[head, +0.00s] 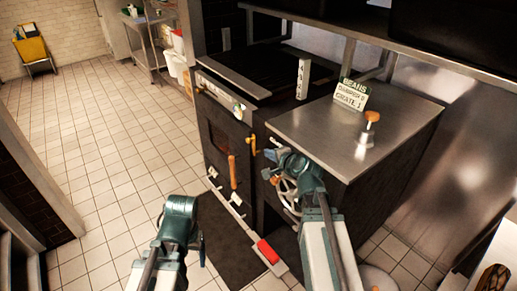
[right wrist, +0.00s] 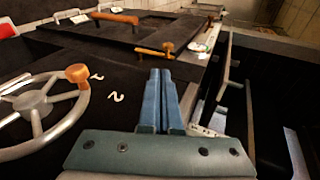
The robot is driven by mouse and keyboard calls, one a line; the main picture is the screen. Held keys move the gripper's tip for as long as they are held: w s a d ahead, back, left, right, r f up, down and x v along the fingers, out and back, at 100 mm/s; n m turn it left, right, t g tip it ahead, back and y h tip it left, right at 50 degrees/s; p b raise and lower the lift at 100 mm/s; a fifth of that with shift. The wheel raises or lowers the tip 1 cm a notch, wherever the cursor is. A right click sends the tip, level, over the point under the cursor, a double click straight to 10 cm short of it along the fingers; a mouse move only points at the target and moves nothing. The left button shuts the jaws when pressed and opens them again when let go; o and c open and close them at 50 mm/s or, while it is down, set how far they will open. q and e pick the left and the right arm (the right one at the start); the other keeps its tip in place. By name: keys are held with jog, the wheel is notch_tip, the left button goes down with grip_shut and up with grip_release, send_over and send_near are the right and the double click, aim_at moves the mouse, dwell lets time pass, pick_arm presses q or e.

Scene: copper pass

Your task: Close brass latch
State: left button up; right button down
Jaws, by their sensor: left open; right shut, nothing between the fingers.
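The brass latch (head: 252,142) is on the front of the dark oven, at the right side of its door (head: 222,147). In the right wrist view the brass latch (right wrist: 155,52) lies just beyond my fingertips, with a small gap that I cannot judge exactly. The door looks closed against the front. My right gripper (head: 268,164) is shut and empty, near the latch and below it; its blue fingers (right wrist: 161,72) point at the latch. My left gripper (head: 180,204) is open, low in front of the oven and away from the latch; its fingertips are hard to make out.
A spoked handwheel (right wrist: 42,108) with an orange knob sits close beside my right gripper. The steel counter (head: 310,125) bears a sign (head: 350,95) and an orange-topped knob (head: 371,118).

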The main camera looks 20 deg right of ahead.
jog(key=b, duration=0.4)
send_near(253, 144)
jog(key=a, duration=0.2)
jog(key=shift+w+a, duration=0.25)
jog(key=shift+w, duration=0.6)
jog(key=shift+w+a, duration=0.2)
jog(key=shift+w, duration=0.65)
jog(key=shift+r, duration=0.1)
